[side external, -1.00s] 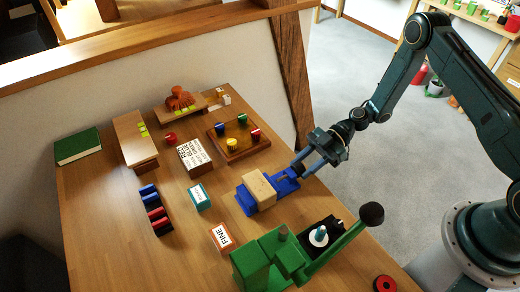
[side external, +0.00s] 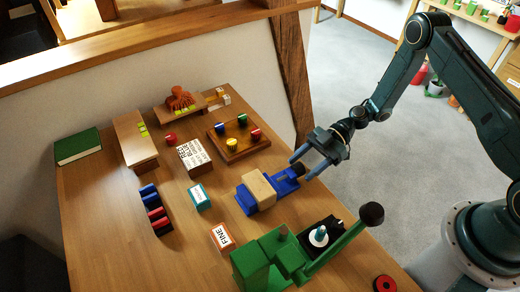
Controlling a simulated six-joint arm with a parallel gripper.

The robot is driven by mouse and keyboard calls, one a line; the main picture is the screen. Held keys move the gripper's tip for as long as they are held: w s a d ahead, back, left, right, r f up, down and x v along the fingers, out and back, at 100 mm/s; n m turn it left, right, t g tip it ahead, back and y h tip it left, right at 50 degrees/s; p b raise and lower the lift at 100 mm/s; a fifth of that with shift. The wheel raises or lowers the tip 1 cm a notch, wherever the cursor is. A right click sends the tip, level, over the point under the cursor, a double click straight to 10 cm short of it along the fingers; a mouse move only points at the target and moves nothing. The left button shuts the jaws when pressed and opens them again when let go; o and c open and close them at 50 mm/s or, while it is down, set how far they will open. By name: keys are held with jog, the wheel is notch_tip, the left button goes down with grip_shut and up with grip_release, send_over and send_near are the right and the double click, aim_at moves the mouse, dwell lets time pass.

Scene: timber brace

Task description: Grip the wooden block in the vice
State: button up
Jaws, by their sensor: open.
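The wooden block (side external: 259,188) is a light tan cuboid in the blue vice (side external: 246,205), which stands on the table right of the middle. The block sits between the vice's jaws; I cannot tell whether they press on it. The vice's screw end (side external: 299,169) is at its right, with a dark tip. My gripper (side external: 300,163) is open, its two blue-grey fingers pointing left and down at the screw end. The fingers appear just beside or around this end, and I cannot tell whether they touch it.
A green press (side external: 275,255) with a black-knobbed lever stands in front of the vice. A wooden peg board (side external: 238,141) lies behind it. Labelled boxes marked FINE (side external: 221,237) and another, teal one (side external: 199,197) lie left. A wooden post (side external: 291,80) rises behind.

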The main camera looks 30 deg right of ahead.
jog(key=v, duration=1.3)
jog(key=shift+d+r, duration=0.15)
jog(key=shift+d, duration=0.05)
jog(key=s+a+r+m+t+h, duration=0.15)
jog(key=r+m+h, duration=0.25)
jog(key=r, duration=0.6)
jog(key=s+a+r+m+h, duration=0.25)
jog(key=r+h, duration=0.25)
jog(key=r, duration=0.5)
jog(key=s+d+r+m+t+h, duration=0.1)
jog(key=s+r+m, duration=0.3)
jog(key=s, duration=0.5)
jog(key=s+d+r+m+t+h, duration=0.2)
jog(key=s+r+m+t+h, duration=0.1)
jog(key=s+r+m, duration=0.2)
jog(key=s+m, duration=0.2)
jog(key=s, duration=0.2)
jog(key=shift+s+h, duration=0.3)
jog(key=shift+s, duration=0.05)
